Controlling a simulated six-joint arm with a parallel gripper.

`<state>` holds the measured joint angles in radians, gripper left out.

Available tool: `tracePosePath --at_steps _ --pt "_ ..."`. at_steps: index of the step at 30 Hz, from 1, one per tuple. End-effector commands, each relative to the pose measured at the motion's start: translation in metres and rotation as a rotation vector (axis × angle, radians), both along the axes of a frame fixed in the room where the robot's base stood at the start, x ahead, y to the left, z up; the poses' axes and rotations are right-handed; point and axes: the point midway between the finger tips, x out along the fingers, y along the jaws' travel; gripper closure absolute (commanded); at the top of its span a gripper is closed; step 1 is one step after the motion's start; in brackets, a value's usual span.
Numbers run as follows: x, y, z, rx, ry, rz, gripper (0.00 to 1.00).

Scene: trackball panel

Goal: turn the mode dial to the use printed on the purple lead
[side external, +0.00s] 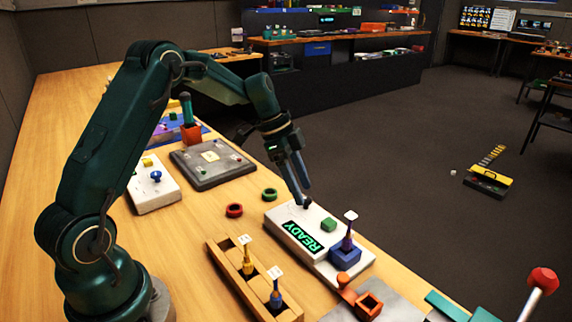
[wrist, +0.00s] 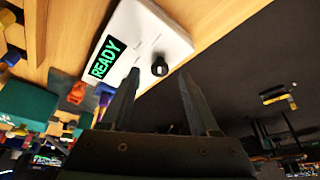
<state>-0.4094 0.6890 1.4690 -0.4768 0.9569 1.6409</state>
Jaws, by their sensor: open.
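The white panel (side external: 285,216) lies flat on the table with a lit green READY display (side external: 303,237). In the wrist view a black dial (wrist: 160,67) with a pale mark stands on this panel (wrist: 140,25). My gripper (wrist: 158,73) is open and empty, and the dial appears between its fingertips there. A purple-blue lead (side external: 347,238) with a white tag stands upright in a blue block (side external: 345,257). The tag's print is too small to read.
A wooden rack (side external: 226,270) holds a yellow lead (side external: 247,262) and a dark blue lead (side external: 275,296), both tagged.

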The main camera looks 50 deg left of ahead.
Motion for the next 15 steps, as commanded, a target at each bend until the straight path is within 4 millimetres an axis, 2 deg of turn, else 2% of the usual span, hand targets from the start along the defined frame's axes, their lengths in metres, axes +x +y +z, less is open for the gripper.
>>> tracePosePath --at_steps 5,13,15 --pt "0.0026 -0.0047 -0.0131 0.0 0.001 0.0 0.38" --pt "0.003 -0.005 -0.0141 0.001 0.0 0.0 0.38" --pt "0.003 -0.005 -0.0141 0.001 0.0 0.0 0.65"
